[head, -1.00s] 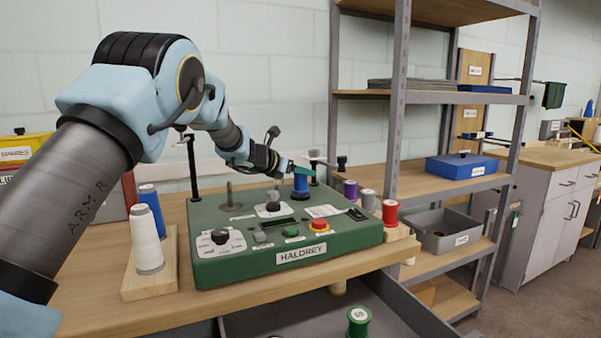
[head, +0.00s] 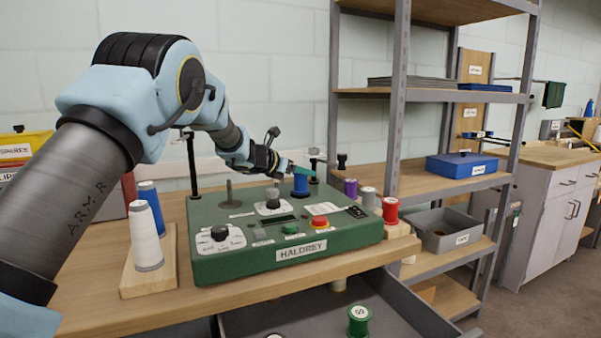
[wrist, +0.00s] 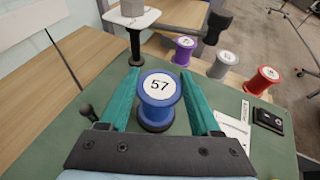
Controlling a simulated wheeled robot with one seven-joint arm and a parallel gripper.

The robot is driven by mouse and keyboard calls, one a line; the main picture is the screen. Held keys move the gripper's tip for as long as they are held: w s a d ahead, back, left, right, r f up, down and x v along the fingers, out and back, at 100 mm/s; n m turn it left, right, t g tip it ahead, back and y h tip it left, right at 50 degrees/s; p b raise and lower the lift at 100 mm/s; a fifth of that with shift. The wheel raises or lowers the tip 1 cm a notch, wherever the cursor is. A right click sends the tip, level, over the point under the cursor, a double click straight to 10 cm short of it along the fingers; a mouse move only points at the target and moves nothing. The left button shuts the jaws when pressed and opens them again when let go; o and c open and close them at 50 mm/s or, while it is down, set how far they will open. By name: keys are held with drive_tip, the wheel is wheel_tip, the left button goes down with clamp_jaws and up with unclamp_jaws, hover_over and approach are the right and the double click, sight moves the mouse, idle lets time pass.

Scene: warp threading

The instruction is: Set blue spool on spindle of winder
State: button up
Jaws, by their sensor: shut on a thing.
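The blue spool (head: 301,186) is upright at the back right of the green winder (head: 330,262). In the wrist view the blue spool (wrist: 158,101), with a white top marked 57, is between the teal fingers of my gripper (wrist: 160,92). My gripper (head: 297,170) is shut on it, reaching in from the left in the head view. A bare grey post (head: 229,194) stands on the left of the winder's top.
Purple (head: 351,189), grey (head: 369,198) and red (head: 390,211) spools stand right of the winder. A white cone (head: 146,238) stands on a wooden board at left. A post with a pale top (wrist: 134,40) is just beyond the spool. An open drawer (head: 400,305) is below.

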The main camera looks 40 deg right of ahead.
drive_tip(key=shift+f, duration=0.1)
drive_tip(key=o, duration=1.4)
drive_tip(key=shift+o, duration=0.2)
drive_tip(key=b+v, duration=0.3)
drive_tip(key=v, duration=0.8)
